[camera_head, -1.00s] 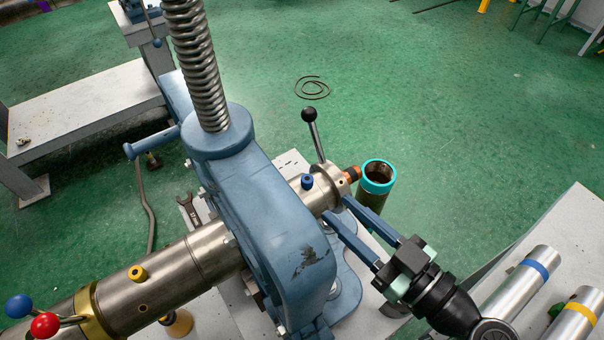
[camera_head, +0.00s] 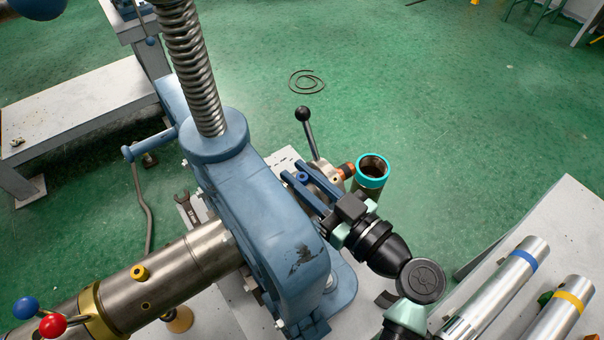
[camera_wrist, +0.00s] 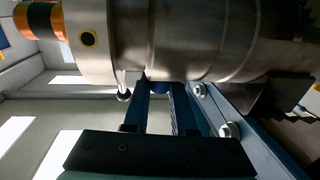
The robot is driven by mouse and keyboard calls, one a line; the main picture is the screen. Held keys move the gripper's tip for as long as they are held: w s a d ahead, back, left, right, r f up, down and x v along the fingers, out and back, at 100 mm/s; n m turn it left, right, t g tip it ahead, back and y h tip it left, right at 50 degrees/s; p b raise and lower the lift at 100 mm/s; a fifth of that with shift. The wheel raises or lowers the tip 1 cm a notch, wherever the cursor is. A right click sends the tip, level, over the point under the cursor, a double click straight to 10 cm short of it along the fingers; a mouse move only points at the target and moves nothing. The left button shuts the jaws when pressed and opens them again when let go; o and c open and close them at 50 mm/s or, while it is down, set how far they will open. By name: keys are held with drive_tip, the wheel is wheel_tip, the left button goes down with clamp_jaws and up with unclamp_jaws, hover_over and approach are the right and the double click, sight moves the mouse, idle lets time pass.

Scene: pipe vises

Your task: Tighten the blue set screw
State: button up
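The blue set screw (camera_head: 302,178) sits on top of the steel pipe near its right end, just beyond the blue vise (camera_head: 265,200). In the wrist view it is a small dark blue knob (camera_wrist: 159,87) against the pipe, partly hidden. My gripper (camera_head: 295,172) reaches over the pipe's right end, its two blue fingers parallel with a gap between them. The screw shows in that gap; I see no clear contact. The fingers (camera_wrist: 160,100) also show in the wrist view, on both sides of the screw. They cover part of the pipe end.
A black-knobbed lever (camera_head: 309,130) rises behind the pipe end. A turquoise-rimmed container (camera_head: 371,180) stands to the right. A yellow set screw (camera_head: 139,272) and red (camera_head: 52,326) and blue (camera_head: 25,308) balls are at left. Several silver pipes (camera_head: 500,283) lie at lower right.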

clamp_jaws()
drive_tip(key=shift+s+a+f+m+t+h+b, duration=0.1)
drive_tip(key=shift+m+t+h+b, duration=0.2)
drive_tip(key=shift+m+t+h, duration=0.2)
drive_tip(key=shift+a+f+m+t+h+b, duration=0.1)
drive_tip(key=shift+m+t+h+b, duration=0.15)
drive_tip(key=shift+m+t+h, duration=0.25)
drive_tip(key=shift+d+r+m+t+h+b, duration=0.15)
drive_tip(key=shift+m+t+h, duration=0.45)
drive_tip(key=shift+h, duration=0.5)
drive_tip(key=shift+d+m+t+h+b, duration=0.15)
drive_tip(key=shift+m+t+h, duration=0.25)
drive_tip(key=shift+m+h, duration=0.55)
drive_tip(key=shift+a, duration=0.1)
drive_tip(key=shift+o, duration=2.2)
unclamp_jaws()
